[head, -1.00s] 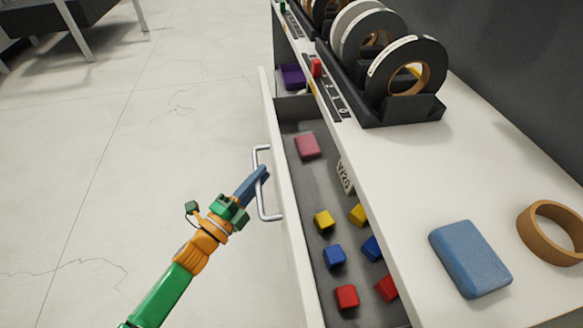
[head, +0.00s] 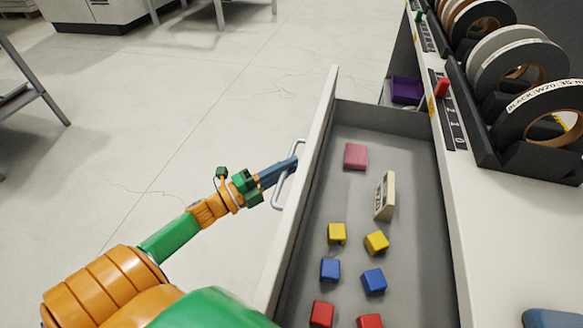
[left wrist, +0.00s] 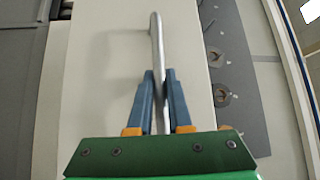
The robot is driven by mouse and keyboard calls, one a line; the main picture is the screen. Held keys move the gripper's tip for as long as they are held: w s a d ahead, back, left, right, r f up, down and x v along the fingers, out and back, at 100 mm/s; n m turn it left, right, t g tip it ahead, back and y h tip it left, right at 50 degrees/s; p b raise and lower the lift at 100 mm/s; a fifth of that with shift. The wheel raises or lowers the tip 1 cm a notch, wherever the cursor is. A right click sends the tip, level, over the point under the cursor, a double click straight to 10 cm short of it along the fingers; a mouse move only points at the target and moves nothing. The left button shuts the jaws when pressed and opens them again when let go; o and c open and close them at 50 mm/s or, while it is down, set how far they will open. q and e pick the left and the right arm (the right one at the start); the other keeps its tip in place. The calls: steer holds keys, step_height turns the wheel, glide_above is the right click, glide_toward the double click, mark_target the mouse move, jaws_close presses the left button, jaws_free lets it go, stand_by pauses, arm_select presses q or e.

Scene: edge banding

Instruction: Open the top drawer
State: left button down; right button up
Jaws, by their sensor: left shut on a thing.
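The top drawer (head: 318,140) stands well out from the white cabinet, with its grey inside in view. Its silver bar handle (head: 279,194) is on the outer white front. My left gripper (head: 292,164) is shut on the handle. In the left wrist view the blue fingers (left wrist: 160,90) lie on both sides of the silver bar (left wrist: 156,45). In the drawer lie a pink block (head: 355,156), a cream labelled block (head: 385,196), and pairs of yellow (head: 337,233), blue (head: 330,269) and red (head: 321,314) cubes.
On the cabinet top (head: 530,225), tape rolls stand in a black rack (head: 490,150). A purple bin (head: 407,89) is beyond the drawer. The floor (head: 120,150) left of the drawer is clear.

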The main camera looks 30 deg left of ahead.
arm_select(q)
steer(key=shift+w+r, duration=0.1)
steer(key=shift+r, duration=0.15)
steer(key=c, duration=1.1)
jaws_free()
steer(key=shift+o, duration=1.3)
steer(key=shift+f, duration=0.2)
steer(key=r+v, duration=0.1)
steer(key=v, duration=0.6)
steer(key=shift+f, duration=0.5)
